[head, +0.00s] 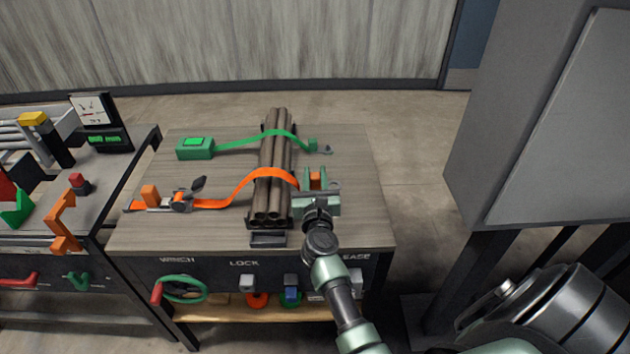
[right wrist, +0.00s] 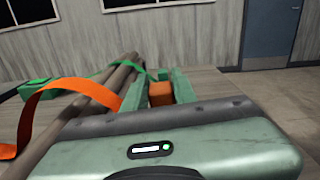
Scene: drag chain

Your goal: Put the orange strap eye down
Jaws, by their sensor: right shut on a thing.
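The orange strap (head: 235,190) runs from a ratchet (head: 181,200) on the left of the table, over the brown pipe bundle, to its right side. It also shows in the right wrist view (right wrist: 45,108). My right gripper (head: 316,179) is just right of the bundle, low over the tabletop. It is shut on the orange strap eye (head: 315,180), an orange block between its green fingers in the right wrist view (right wrist: 160,93). Whether the eye touches the table cannot be told. My left gripper is not in view.
The pipe bundle (head: 272,165) lies in dark cradles. A green strap (head: 262,138) crosses its far end from a green box (head: 195,148) to a green end piece (head: 313,145). A grey cabinet (head: 560,120) stands at right. The tabletop's right edge strip is clear.

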